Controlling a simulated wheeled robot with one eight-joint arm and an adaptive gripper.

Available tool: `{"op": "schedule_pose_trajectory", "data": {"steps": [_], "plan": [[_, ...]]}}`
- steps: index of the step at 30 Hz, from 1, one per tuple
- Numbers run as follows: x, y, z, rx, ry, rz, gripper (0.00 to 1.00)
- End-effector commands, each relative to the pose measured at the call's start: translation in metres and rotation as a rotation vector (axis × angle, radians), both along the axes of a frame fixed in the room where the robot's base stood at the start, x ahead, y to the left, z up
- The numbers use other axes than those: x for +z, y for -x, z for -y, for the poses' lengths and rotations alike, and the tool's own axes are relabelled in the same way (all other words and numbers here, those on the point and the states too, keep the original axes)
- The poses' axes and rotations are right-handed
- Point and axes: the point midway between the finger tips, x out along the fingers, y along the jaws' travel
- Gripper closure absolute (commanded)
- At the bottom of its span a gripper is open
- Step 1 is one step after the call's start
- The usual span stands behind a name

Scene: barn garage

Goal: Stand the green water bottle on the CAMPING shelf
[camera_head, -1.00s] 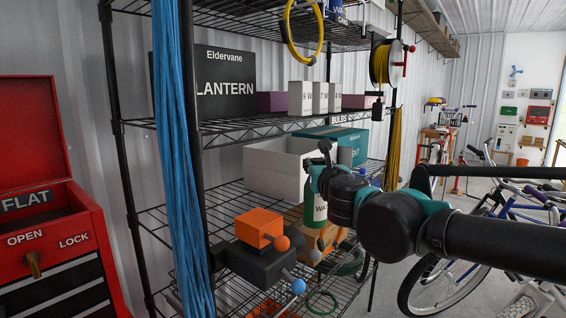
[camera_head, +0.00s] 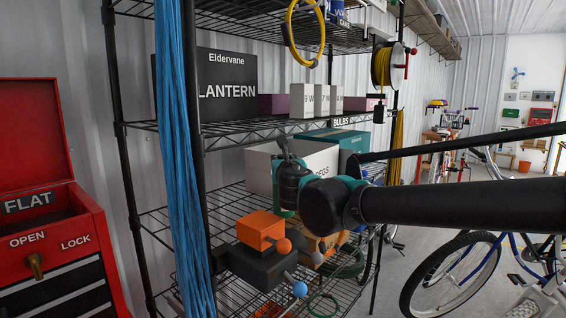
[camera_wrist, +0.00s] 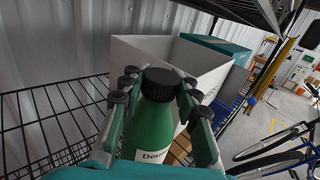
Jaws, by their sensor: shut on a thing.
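The green bottle (camera_wrist: 153,128), with a black cap and a white label, stands roughly upright between the fingers of my gripper (camera_wrist: 160,92) in the wrist view. My gripper is shut on it, one finger on each side. Cans with blue labels (camera_head: 335,11) stand on that top shelf.
The white open box (camera_wrist: 215,68) is just beyond the bottle. A teal box (camera_head: 352,143) is behind it. The BULBS shelf (camera_head: 240,130) is above, holding a lantern box (camera_head: 228,88) and small white boxes. Blue cord (camera_head: 176,150) and a yellow loop (camera_head: 304,35) hang in front.

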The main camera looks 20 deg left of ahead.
Motion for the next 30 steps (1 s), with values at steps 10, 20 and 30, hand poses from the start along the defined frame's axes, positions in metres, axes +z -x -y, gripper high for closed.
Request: {"op": "schedule_pose_trajectory", "data": {"steps": [10,20,30], "plan": [[-0.0062,-0.0017,-0.0034,-0.001,0.000,0.000,1.00],[-0.0093,-0.0017,-0.0034,-0.001,0.000,0.000,0.64],[-0.0092,-0.0017,-0.0033,-0.001,0.000,0.000,0.49]]}}
